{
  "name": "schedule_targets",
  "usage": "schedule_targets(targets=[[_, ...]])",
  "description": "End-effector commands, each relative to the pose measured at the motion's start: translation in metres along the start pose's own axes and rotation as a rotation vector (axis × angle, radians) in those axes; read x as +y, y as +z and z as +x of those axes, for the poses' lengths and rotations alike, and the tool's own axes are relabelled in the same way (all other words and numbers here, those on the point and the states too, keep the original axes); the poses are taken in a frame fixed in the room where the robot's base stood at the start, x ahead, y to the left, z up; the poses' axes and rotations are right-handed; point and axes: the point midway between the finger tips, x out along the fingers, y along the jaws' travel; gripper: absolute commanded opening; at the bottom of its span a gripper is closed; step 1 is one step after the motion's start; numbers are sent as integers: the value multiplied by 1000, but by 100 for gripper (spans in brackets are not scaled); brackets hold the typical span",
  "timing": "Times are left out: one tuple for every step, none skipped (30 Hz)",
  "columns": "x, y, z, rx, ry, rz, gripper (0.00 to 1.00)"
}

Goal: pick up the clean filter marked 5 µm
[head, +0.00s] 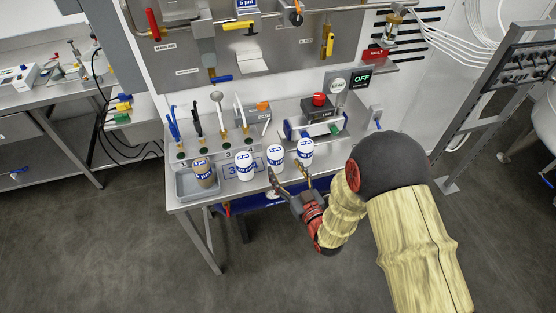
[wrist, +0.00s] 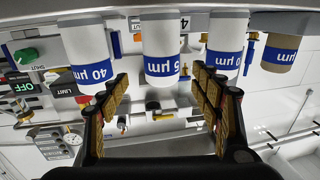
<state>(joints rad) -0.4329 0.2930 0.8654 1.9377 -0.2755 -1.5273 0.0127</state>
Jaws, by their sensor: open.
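A white filter (wrist: 162,55) with a blue band that appears to read 5 µm is in the middle of the wrist view, which looks upside down. It stands on the bench in the head view (head: 275,156). My gripper (wrist: 160,85) is open, with one finger on each side of this filter's lower image edge; I cannot tell whether they touch it. In the head view my gripper (head: 290,178) is at the bench's front edge, just before the filters. A white 40 µm filter (wrist: 86,50) is to the left in the wrist view.
Another white filter (wrist: 226,40) stands close on the other side, and a brown filter (wrist: 279,45) beyond it. The brown one sits at a grey tray (head: 190,190). Several brushes (head: 218,112) stand behind, and a device with a red button (head: 319,100) is at the back right.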

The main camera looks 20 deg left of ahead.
Motion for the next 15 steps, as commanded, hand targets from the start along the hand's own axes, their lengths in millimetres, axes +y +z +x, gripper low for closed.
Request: schedule_targets(targets=[[0, -1, 6, 4, -1, -1, 64], [0, -1, 10, 4, 0, -1, 64], [0, -1, 14, 3, 0, -1, 64], [0, 0, 17, 2, -1, -1, 64], [-1, 0, 20, 1, -1, -1, 64], [-1, -1, 23, 2, -1, -1, 64], [-1, -1, 26, 2, -1, -1, 64], [-2, -2, 29, 2, -1, -1, 64], [-2, -2, 35, 2, -1, -1, 64], [-2, -3, 40, 3, -1, -1, 64], [-3, -3, 44, 3, -1, -1, 64], [-3, -3, 50, 2, 0, 0, 64], [-4, -3, 54, 2, 0, 0, 64], [-3, -3, 58, 1, 0, 0, 64], [-3, -3, 63, 1, 0, 0, 64]])
